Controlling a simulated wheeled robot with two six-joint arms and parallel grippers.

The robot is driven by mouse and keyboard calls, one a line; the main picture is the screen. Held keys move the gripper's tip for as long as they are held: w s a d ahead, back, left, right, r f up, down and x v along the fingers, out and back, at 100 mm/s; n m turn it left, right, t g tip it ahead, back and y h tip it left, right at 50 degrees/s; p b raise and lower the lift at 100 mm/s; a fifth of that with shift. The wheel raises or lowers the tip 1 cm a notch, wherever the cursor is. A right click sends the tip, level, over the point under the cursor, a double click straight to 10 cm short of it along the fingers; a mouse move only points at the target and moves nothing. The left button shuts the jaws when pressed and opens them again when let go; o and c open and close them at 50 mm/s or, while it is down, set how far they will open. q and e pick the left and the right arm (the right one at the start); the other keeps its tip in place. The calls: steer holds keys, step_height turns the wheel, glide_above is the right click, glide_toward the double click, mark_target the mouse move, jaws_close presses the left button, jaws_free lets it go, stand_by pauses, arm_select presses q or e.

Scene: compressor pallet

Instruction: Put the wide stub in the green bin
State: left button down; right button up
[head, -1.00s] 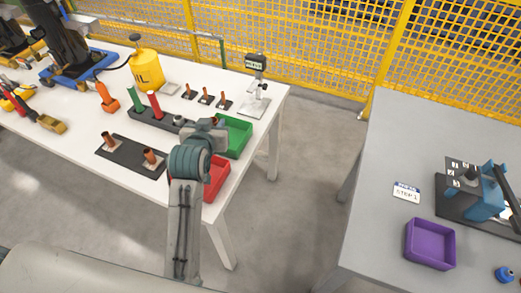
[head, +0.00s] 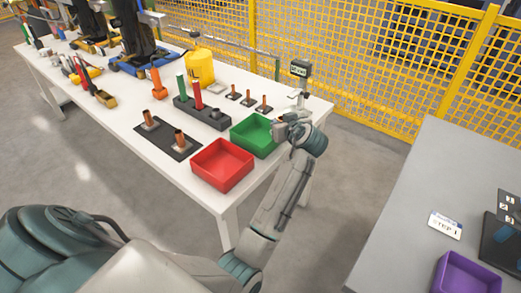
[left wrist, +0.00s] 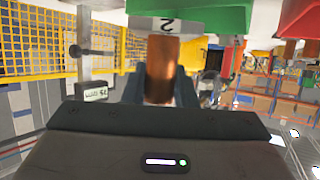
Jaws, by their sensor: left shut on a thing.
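My left gripper (head: 281,130) is at the right edge of the green bin (head: 240,135), near the table's right end. In the left wrist view its fingers (left wrist: 160,85) are shut on a copper stub (left wrist: 162,70) with a grey plate marked 2 (left wrist: 168,25) at its end. The green bin (left wrist: 205,18) shows close beyond that plate. The visible part of the bin's floor is empty; its right side is partly behind my gripper. I cannot compare the stub's width with others here. My right gripper is not in view.
A red bin (head: 222,165) stands in front of the green one. A black mat (head: 165,141) holds two copper stubs. A dark rack (head: 202,112) and a stand with a display (head: 300,69) are behind. A grey table (head: 420,190) is right, across a floor gap.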

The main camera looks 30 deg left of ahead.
arm_select(q)
steer(key=w+a+r+n+g+y+b, duration=0.1)
steer(key=a+r+n+g+y+b, duration=0.15)
steer(key=a+n+g+b, duration=0.35)
steer(key=shift+n+g, duration=0.4)
steer(key=shift+g, duration=0.2)
steer(key=f, duration=0.6)
steer(key=f+p, duration=0.1)
steer(key=f, duration=0.3)
steer(key=shift+a, duration=0.25)
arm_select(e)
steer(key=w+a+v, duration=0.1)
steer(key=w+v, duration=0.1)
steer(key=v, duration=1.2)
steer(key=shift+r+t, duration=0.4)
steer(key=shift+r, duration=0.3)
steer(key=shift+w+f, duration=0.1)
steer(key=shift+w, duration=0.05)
arm_select(q)
steer(key=c, duration=1.2)
jaws_free()
steer(key=shift+o, duration=0.2)
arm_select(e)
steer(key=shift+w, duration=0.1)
arm_select(q)
steer(key=shift+r, duration=0.1)
